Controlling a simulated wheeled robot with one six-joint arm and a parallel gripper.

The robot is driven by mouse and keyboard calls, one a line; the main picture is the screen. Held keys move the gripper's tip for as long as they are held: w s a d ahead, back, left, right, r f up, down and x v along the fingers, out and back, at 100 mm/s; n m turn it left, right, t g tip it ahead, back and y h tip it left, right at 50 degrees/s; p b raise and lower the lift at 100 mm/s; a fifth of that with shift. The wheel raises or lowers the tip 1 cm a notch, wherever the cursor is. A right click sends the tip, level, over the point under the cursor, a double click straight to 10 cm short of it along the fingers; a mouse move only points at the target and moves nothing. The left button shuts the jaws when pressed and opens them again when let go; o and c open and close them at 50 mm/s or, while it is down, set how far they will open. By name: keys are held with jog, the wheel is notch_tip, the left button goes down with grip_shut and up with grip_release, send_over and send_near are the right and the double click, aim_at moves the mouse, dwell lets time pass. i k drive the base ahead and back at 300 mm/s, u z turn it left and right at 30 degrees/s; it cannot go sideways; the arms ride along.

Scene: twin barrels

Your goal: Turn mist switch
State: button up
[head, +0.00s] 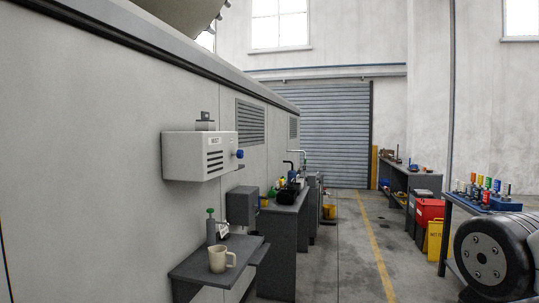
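A pale grey box labelled "MIST" (200,156) is mounted on the long grey wall panel at left centre. A round blue knob (239,154) sticks out from its right side. A small dark block (205,121) sits on top of the box. Which of these is the mist switch is not marked beyond the label. My gripper is not visible in the head view.
Below the box, a dark shelf (190,269) holds a beige mug (218,259) and a green-topped item (211,229). Dark benches (277,225) stand beyond. A yellow-lined floor aisle (345,240) is open; a large wheel (488,258) stands at right.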

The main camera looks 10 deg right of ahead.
aim_at(240, 153)
jog(key=z, duration=0.15)
jog(key=i, duration=1.4)
jog(key=u, duration=0.65)
